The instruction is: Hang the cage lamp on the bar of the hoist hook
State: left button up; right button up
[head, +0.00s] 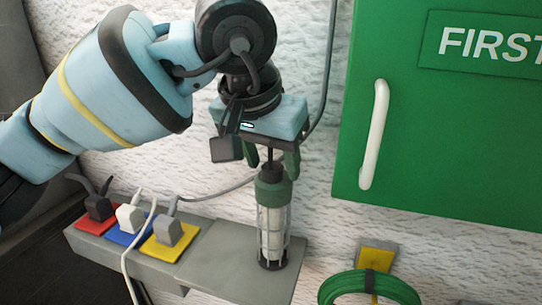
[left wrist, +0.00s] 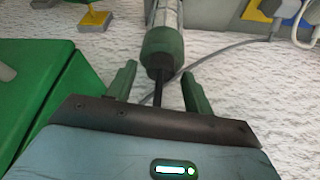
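The cage lamp (head: 273,225) stands upright on a grey ledge, with a green top, a pale caged body and a dark base. A thin dark stem rises from its top. My left gripper (head: 271,162) is right above the lamp, pointing down, with its green fingers on either side of the stem. In the left wrist view, the gripper (left wrist: 158,84) is open, with gaps between both fingers and the stem; the lamp (left wrist: 163,45) lies just beyond the fingertips. The hoist hook and its bar are not in view. My right gripper is not in view.
The grey ledge (head: 222,262) carries red, blue and yellow sockets with plugs and cables left of the lamp. A green first-aid cabinet (head: 440,130) with a white handle is on the wall at right. A green coiled hose (head: 368,288) hangs below it on a yellow holder (head: 377,255).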

pick_arm(q)
jog(key=shift+s+r, duration=0.1)
jog(key=shift+r, duration=0.4)
jog(key=v, duration=1.1)
jog(key=shift+s+r, duration=0.1)
jog(key=shift+r, duration=0.05)
